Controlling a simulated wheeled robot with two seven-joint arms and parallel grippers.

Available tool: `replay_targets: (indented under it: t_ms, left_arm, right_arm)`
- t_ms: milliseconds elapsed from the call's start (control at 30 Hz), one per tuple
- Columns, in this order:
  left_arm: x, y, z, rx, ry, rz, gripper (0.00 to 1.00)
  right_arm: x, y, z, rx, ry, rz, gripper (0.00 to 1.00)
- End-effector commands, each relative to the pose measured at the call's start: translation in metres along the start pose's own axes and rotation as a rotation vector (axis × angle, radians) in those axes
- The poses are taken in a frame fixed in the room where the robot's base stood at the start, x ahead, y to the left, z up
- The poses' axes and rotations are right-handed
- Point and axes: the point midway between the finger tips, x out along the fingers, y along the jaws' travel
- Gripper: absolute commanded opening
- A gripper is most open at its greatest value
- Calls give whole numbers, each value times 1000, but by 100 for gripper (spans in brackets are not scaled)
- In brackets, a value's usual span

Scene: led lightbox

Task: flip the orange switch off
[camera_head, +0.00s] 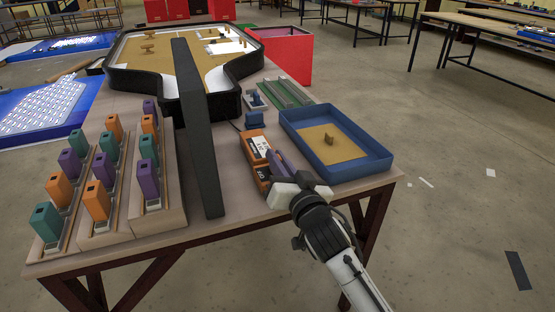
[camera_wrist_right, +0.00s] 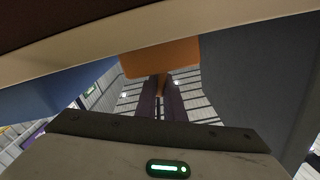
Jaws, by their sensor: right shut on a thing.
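The orange switch box (camera_head: 255,143) stands near the table's front edge, with a white label on top and a smaller lettered panel nearer me. My right gripper (camera_head: 277,160) is at the right side of this box, its purple fingers close to it. In the right wrist view the box shows as an orange block (camera_wrist_right: 160,57). There the two purple fingers (camera_wrist_right: 161,102) are shut on a narrow orange piece, which seems to be the switch's lever. The gripper's body hides part of the switch, so its position is not clear. My left gripper is not in view.
A blue tray (camera_head: 368,170) with a small block stands just right of the gripper. A tall dark panel (camera_head: 200,130) rises to the left. Beyond it are racks of coloured blocks (camera_head: 97,200) and a black-rimmed board (camera_head: 130,85). Small blue and green parts lie behind the box.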

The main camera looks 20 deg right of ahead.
Motion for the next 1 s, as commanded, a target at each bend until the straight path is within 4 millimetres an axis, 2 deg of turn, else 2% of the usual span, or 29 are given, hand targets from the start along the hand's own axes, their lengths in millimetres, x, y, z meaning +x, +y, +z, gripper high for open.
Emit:
replay_targets:
  t_ms: [367,1000]
  left_arm:
    - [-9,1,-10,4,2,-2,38]
    - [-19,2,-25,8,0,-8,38]
  right_arm:
    - [0,-5,-2,-143,-1,1,0]
    - [0,-18,5,-642,-1,1,0]
